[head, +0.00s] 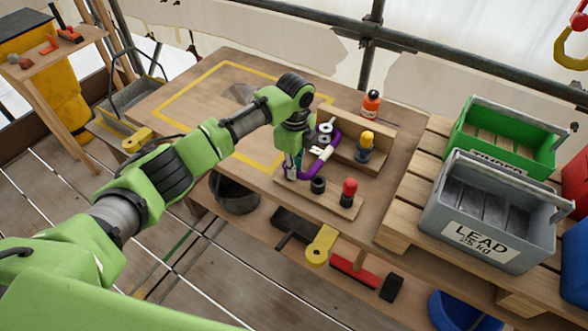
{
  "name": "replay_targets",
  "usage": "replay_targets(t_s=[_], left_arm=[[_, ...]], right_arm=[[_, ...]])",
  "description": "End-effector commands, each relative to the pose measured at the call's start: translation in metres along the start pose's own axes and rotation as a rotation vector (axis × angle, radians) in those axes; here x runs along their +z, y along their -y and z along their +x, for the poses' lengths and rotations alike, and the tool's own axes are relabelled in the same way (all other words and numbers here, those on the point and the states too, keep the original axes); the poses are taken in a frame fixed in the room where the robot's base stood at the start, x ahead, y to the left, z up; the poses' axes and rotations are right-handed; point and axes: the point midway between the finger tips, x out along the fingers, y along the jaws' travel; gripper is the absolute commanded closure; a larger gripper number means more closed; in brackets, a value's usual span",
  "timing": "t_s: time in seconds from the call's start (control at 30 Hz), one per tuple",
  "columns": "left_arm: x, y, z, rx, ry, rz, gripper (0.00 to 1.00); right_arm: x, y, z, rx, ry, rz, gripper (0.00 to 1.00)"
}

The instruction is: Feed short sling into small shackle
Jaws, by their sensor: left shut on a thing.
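My left gripper (293,170) points down over the near part of the wooden bench, at the left end of a small wooden board (333,204). It is shut on the short purple sling (328,160) at the sling's near end; the fingertips are small and partly hidden. The sling curves away to the right and back, with a white tag (319,151) on it. A dark piece with a red top (349,187) stands on the board, and a grey one with a yellow top (367,138) stands behind it. I cannot tell which is the small shackle. My right gripper is not in view.
A black ring-like piece (318,185) sits on the board close to the sling. Grey (490,212) and green (505,138) crates are at right. The bench's left part is mostly clear.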

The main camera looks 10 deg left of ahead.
Motion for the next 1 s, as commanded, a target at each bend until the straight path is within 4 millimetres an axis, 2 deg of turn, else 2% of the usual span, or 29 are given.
replay_targets(t_s=[0.17,0.2,0.27,0.67,0.77,1.0], left_arm=[[0.000,0.000,-0.001,-0.001,0.000,0.000,1.00],[0.000,0.000,-0.001,-0.001,0.000,0.000,0.80],[0.000,0.000,-0.001,-0.001,0.000,0.000,0.66],[0.000,0.000,-0.004,-0.001,0.000,0.000,0.66],[0.001,0.001,-0.015,-0.002,0.001,0.000,0.66],[0.000,0.001,-0.066,-0.005,0.000,0.001,0.66]], right_arm=[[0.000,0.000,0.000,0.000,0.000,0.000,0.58],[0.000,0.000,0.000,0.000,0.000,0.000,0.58],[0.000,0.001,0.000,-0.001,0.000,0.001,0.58],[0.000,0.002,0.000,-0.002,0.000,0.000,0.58],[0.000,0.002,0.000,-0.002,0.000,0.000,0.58],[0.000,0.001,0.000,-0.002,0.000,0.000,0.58]])
